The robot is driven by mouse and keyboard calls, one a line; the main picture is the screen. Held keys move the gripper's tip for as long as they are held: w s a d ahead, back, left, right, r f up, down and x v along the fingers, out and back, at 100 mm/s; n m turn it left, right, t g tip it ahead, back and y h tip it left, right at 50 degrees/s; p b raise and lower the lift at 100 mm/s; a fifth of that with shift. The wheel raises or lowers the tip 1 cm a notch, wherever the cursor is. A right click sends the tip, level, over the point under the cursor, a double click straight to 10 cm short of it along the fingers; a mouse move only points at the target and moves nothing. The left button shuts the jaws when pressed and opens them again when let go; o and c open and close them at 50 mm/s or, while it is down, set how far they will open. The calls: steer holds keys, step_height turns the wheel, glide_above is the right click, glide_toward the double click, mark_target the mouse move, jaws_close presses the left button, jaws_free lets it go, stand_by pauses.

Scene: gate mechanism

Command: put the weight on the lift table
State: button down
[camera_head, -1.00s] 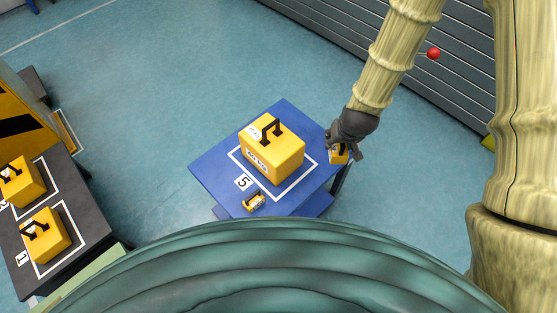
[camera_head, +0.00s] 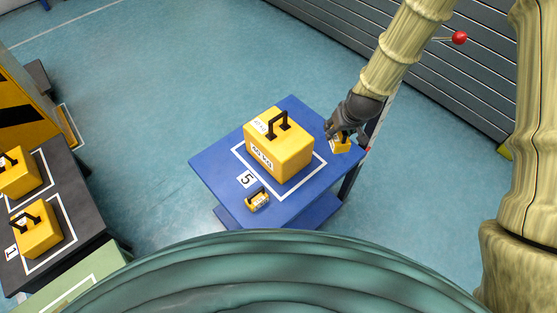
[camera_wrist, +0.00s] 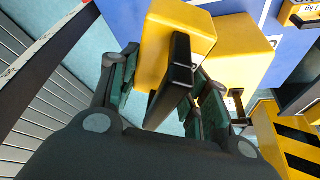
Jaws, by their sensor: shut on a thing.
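My gripper (camera_head: 340,132) is shut on a small yellow weight (camera_head: 341,145) with a dark handle. In the head view this weight is at the right corner of a blue table (camera_head: 220,170) marked 5; I cannot tell whether it touches the top. In the wrist view the held weight (camera_wrist: 178,32) is between my fingers, its black handle toward the camera. A large yellow weight labelled 40 kg (camera_head: 277,150) stands inside the white outline on the blue table. Another small yellow weight (camera_head: 258,200) sits near the table's front edge. No table is labelled as the lift table.
A dark table (camera_head: 75,205) at left bears two yellow weights (camera_head: 37,229) in white outlines. A yellow and black striped block (camera_head: 22,100) stands behind it. A grey slatted wall (camera_head: 460,85) is at right. The floor behind the blue table is clear.

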steer(key=w+f+n+b, duration=0.1)
steer(key=w+f+b, duration=0.2)
steer(key=w+b, duration=0.15)
steer(key=n+g+y+b, duration=0.15)
steer(key=n+b, duration=0.35)
steer(key=b, duration=1)
glide_above(322, 141)
steer(key=s+d, duration=0.1)
steer(key=d, duration=0.1)
step_height(322, 141, down, 8)
steer(key=shift+s+a, duration=0.15)
steer(key=shift+y, duration=0.25)
steer(key=shift+f+b, duration=0.4)
steer(key=shift+f, duration=4.55)
steer(key=c, duration=0.7)
jaws_free()
steer(key=shift+s+f, duration=0.1)
steer(key=shift+f, duration=0.05)
steer(key=v, duration=1.2)
steer(key=shift+s+p, duration=0.15)
steer(key=shift+p, duration=0.2)
